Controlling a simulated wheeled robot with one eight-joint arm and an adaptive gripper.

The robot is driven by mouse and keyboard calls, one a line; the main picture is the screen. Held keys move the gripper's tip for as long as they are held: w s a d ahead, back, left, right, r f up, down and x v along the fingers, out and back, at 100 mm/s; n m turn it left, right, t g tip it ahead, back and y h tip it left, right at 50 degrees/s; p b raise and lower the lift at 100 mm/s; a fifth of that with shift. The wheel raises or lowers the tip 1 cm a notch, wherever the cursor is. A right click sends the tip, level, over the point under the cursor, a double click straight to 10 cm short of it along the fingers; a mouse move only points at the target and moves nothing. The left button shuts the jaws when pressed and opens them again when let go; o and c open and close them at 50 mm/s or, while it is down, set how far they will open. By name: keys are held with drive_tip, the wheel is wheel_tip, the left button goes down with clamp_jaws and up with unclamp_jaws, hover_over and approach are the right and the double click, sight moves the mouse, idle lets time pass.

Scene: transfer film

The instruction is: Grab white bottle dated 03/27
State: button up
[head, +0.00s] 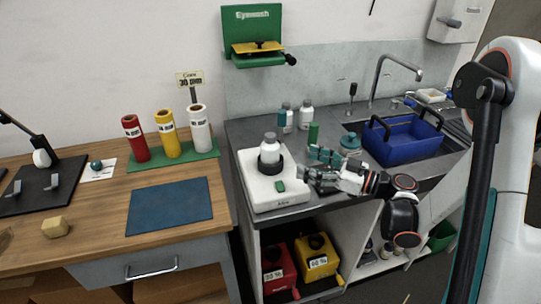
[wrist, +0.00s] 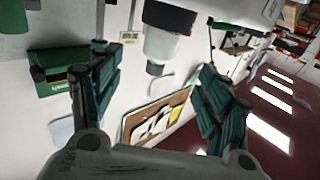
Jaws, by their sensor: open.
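A white bottle (head: 269,149) with a grey-white cap stands upright in a black ring on a white bench device (head: 283,202).
A green cylinder (head: 313,134) and a teal-lidded jar (head: 350,143) stand close behind my gripper. A blue basket (head: 402,138) sits at the sink. Red, yellow and white cylinders stand on a green rack (head: 178,160) to the left. A green eyewash unit (head: 252,32) hangs above.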

sight(270, 148)
drive_tip(key=b+x, duration=0.1)
drive_tip(key=x, duration=0.6)
drive_tip(key=shift+a+f, duration=0.1)
drive_tip(key=shift+a, duration=0.05)
drive_tip(key=shift+r+b+x, duration=0.15)
drive_tip(key=shift+b+x, duration=0.5)
drive_tip(key=shift+x, duration=0.8)
drive_tip(key=shift+r+b+x, duration=0.1)
drive_tip(key=shift+b+x, duration=0.5)
drive_tip(key=shift+x, duration=0.85)
drive_tip(key=c, duration=1.4)
drive_tip(key=shift+r, duration=0.15)
